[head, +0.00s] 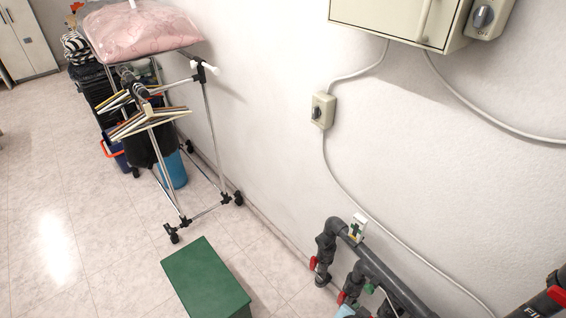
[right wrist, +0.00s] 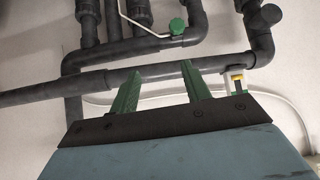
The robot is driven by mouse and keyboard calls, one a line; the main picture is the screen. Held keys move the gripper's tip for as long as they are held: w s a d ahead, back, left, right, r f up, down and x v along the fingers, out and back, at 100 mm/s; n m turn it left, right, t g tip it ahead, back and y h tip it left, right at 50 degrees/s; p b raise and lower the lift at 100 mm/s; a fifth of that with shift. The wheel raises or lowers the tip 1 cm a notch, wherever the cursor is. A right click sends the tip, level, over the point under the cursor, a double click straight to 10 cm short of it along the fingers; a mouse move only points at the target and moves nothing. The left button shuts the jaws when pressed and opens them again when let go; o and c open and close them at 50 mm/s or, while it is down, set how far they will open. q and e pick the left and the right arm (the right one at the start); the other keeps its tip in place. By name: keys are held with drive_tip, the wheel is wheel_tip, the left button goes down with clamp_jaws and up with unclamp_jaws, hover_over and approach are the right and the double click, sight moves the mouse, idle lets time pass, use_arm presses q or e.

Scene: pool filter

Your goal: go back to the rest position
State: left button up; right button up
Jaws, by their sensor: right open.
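My right gripper (right wrist: 160,70) shows in the right wrist view, with two green fingers spread apart and nothing between them. Its fingertips point at a dark grey pipe (right wrist: 90,84) that runs across the view; I cannot tell whether they touch it. In the head view, a small light blue shape (head: 345,311) at the bottom edge may be part of my right gripper, but too little shows to be sure. My left gripper is not in view.
Dark pipes with red valve handles (head: 346,298) stand along the wall at lower right. A green box (head: 205,278) stands on the floor. A clothes rack (head: 212,125) with hangers is at left. Electrical boxes (head: 323,110) hang on the wall. Open tiled floor lies at left.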

drive_tip(key=s+d+f+n+y+b, duration=0.1)
drive_tip(key=s+d+f+n+b, duration=0.2)
drive_tip(key=f, duration=0.4)
drive_tip(key=s+d+f+n+y+b, duration=0.1)
drive_tip(key=s+f+b, duration=0.1)
drive_tip(key=f+b, duration=0.4)
drive_tip(key=s+d+f+n+y+b, duration=0.2)
drive_tip(key=s+f+b, duration=0.15)
drive_tip(key=f, duration=0.35)
use_arm(q)
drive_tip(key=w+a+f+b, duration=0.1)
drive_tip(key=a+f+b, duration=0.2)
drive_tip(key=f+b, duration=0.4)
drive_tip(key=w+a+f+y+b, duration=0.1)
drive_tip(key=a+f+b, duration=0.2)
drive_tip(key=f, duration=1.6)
drive_tip(key=b, duration=0.4)
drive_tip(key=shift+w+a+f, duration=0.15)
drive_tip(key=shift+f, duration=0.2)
use_arm(e)
drive_tip(key=s+d+f+n+g, duration=0.1)
drive_tip(key=s+f+n+g, duration=0.1)
drive_tip(key=s+f, duration=0.7)
drive_tip(key=s+d+f+n+g+y, duration=0.1)
drive_tip(key=s+f+n+g, duration=0.2)
drive_tip(key=s+f, duration=0.6)
drive_tip(key=s+n, duration=0.1)
drive_tip(key=s, duration=0.4)
drive_tip(key=shift+s+g+y, duration=0.3)
drive_tip(key=shift+w, duration=0.1)
